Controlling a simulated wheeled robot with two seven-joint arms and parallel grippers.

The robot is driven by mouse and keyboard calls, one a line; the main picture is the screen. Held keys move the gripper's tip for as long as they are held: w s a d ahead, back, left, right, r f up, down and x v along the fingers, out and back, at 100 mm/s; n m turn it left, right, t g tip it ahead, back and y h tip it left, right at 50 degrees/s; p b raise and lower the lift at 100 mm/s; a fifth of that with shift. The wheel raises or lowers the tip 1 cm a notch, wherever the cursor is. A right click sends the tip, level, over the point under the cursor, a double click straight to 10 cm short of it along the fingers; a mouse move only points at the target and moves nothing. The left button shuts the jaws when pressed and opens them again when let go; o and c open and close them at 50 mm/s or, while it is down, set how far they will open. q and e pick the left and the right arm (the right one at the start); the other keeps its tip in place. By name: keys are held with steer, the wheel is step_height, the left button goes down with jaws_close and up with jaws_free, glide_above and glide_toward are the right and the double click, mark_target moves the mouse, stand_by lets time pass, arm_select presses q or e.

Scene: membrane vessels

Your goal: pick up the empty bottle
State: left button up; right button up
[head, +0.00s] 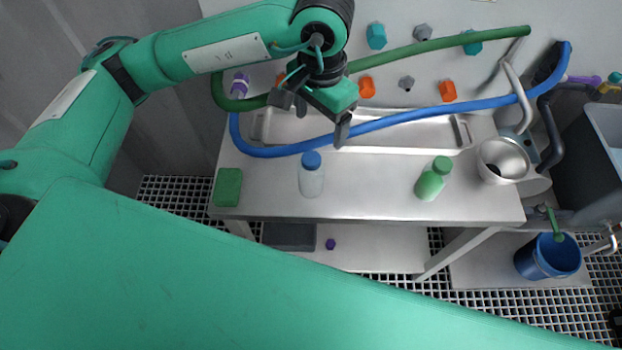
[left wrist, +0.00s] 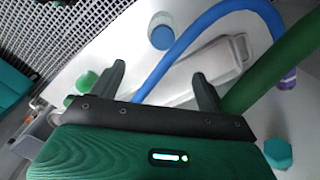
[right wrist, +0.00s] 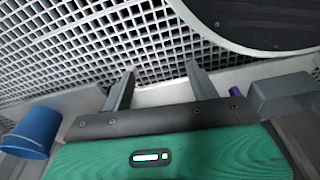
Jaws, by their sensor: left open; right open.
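A pale, see-through bottle with a blue cap (head: 311,182) stands upright near the front edge of the steel table (head: 372,192). A green bottle with a green cap (head: 430,184) stands further right. The pale bottle looks empty, but I cannot be sure. My left gripper (head: 314,118) is open and empty, above the tray behind the pale bottle. In the left wrist view, the blue cap (left wrist: 161,36) is beyond the fingers and the green cap (left wrist: 87,82) is at the left. My right gripper (right wrist: 160,70) is open and empty, facing the floor grating; the head view does not show it.
A blue hose (head: 420,119) crosses the shallow tray (head: 400,135) under my left gripper. A green hose (head: 430,47) runs behind. A green block (head: 227,187) lies at the table's left, a metal bowl (head: 503,158) at the right. A blue bucket (head: 547,258) stands low right.

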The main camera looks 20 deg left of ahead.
mark_target(312, 157)
arm_select(q)
steer(key=shift+f, duration=0.55)
step_height(312, 157, down, 7)
steer(key=shift+s+f+p, duration=0.1)
steer(key=shift+f+p, duration=0.1)
steer(key=shift+p, duration=0.2)
steer(key=f, duration=0.1)
steer(key=s+f+p, duration=0.1)
steer(key=a+f, duration=0.1)
steer(key=f, duration=0.1)
steer(key=shift+s, duration=0.15)
steer(key=shift+f, duration=0.7)
steer(key=c, duration=1.1)
arm_select(e)
steer(key=s+f, duration=0.2)
steer(key=s+d+f, duration=0.1)
steer(key=f, duration=0.1)
steer(key=shift+s+d+f, duration=0.2)
steer(key=shift+s, duration=0.2)
arm_select(q)
steer(key=shift+r, duration=0.1)
steer(key=shift+c, duration=0.2)
